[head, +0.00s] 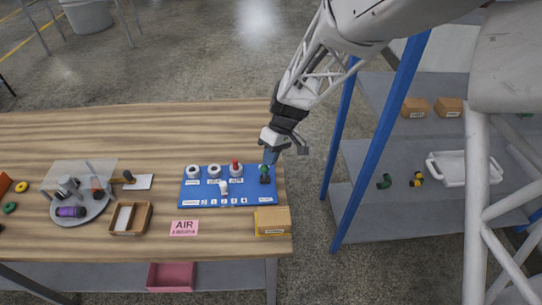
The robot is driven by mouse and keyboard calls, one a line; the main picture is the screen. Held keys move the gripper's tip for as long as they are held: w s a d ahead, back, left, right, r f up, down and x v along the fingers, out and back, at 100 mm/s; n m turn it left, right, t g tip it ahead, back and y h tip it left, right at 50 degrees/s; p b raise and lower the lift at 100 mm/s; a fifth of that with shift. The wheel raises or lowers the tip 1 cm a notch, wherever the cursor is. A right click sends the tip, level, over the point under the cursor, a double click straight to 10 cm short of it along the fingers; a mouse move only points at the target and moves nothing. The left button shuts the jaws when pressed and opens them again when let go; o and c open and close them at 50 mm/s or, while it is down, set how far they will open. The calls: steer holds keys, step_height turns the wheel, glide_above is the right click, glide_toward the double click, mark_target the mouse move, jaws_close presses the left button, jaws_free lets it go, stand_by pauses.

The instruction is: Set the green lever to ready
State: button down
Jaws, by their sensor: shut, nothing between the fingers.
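A blue panel (245,197) lies near the right end of the wooden table. The green lever (263,169) is at the panel's right side, with a green top above a dark base. A small white label sits below it, too small to read. My gripper (270,156) is shut and empty, pointing down just above and behind the green lever. It looks very close to the lever's top; I cannot tell whether they touch. The lever's exact setting is too small to tell.
The panel also carries white round knobs (193,171), a red-topped part (236,166) and a white lever (224,187). A cardboard box (273,220) stands just in front of the panel. A blue-posted shelf (357,190) stands right of the table, across a gap.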

steer(key=shift+s, duration=0.1)
steer(key=shift+s+t, duration=1.05)
steer(key=shift+t, duration=0.15)
steer(key=shift+s+f, duration=0.2)
steer(key=shift+s, duration=0.5)
steer(key=shift+w, duration=0.15)
steer(key=shift+w, duration=0.6)
steer(key=shift+w, duration=0.1)
